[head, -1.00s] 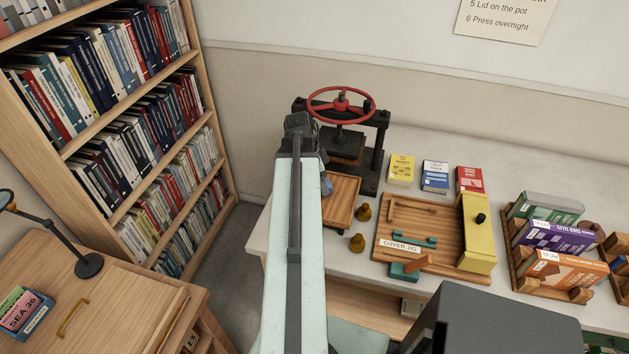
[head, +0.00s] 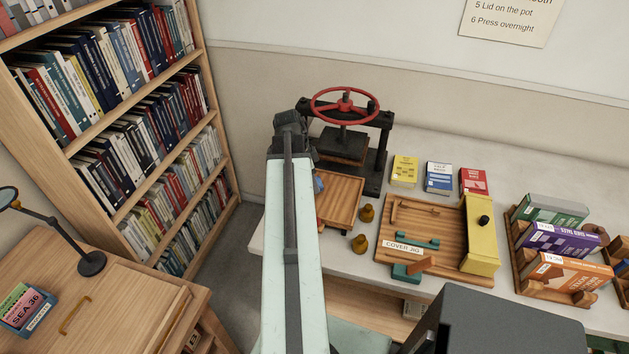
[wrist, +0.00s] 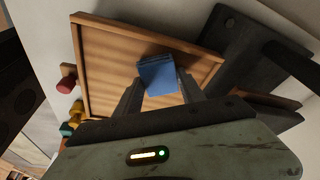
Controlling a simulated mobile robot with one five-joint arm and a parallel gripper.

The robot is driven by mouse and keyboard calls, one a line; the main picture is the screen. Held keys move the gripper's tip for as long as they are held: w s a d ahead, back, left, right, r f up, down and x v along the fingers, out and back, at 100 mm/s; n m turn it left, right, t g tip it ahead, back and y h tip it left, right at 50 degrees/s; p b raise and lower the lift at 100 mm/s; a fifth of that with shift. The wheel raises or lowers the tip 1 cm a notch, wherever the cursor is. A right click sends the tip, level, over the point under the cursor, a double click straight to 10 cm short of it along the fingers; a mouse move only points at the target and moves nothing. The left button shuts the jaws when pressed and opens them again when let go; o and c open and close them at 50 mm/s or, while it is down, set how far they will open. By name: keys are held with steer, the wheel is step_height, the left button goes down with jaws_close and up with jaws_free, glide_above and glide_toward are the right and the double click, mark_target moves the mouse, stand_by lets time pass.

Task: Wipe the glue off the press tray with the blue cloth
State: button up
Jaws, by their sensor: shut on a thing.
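The press tray (head: 345,193) is a shallow wooden tray with a raised rim on the white bench, in front of the black press. It fills much of the wrist view (wrist: 105,60). The blue cloth (wrist: 158,72) is a small folded pad between the fingertips of my gripper (wrist: 160,93), which is shut on it. The cloth is over the tray; I cannot tell whether it touches the floor of the tray. In the head view only a sliver of the cloth (head: 319,185) shows at the tray's left side, and my arm hides the gripper. I see no glue clearly.
The press with its red wheel (head: 344,105) stands right behind the tray. Two small brown knobbed pieces (head: 360,243) sit just right of it. Further right are the cover jig (head: 420,222), small books and a book rack. A bookshelf (head: 140,130) stands at left.

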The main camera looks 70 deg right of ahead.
steer(key=shift+r+p, duration=3)
steer(key=shift+p, duration=0.05)
step_height(320, 180, up, 3)
steer(key=p, duration=0.3)
steer(key=shift+s, duration=0.1)
